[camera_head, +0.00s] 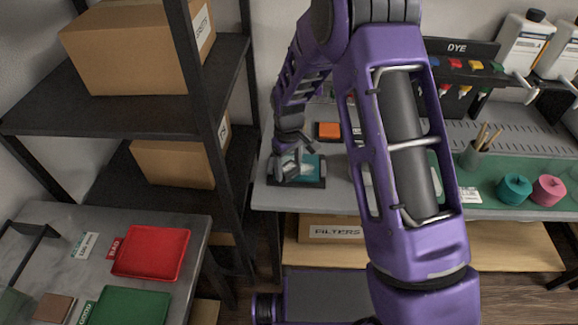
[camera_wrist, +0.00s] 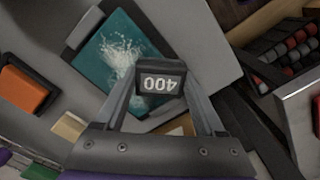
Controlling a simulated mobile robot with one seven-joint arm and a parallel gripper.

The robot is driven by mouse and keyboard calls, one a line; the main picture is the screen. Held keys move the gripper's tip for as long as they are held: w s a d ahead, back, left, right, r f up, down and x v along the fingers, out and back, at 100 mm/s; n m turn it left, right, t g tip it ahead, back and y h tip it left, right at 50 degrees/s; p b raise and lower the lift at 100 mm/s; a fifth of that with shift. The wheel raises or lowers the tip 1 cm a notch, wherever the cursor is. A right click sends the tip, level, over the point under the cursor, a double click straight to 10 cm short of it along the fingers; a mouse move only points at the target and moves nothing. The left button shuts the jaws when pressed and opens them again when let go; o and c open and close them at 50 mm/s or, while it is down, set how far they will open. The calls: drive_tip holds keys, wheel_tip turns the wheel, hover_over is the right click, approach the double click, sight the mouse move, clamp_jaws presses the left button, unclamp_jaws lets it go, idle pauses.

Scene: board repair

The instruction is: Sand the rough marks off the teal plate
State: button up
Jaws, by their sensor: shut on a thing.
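The teal plate (camera_wrist: 100,62) lies in a dark holder on the grey bench. White rough marks (camera_wrist: 122,55) spread over its middle in the wrist view. In the head view the plate (camera_head: 307,167) is partly hidden by my gripper (camera_head: 287,165).
An orange block (camera_wrist: 25,87) lies left of the plate in the wrist view, also in the head view (camera_head: 329,129). A dark shelf post (camera_head: 205,110) stands left of the bench. A red tray (camera_head: 152,252) and a green tray (camera_head: 128,306) lie on the left table.

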drive_tip(key=shift+s+r, duration=0.1)
drive_tip(key=shift+s, duration=0.3)
drive_tip(key=shift+r+p, duration=1.9)
drive_tip(key=shift+r, duration=2.1)
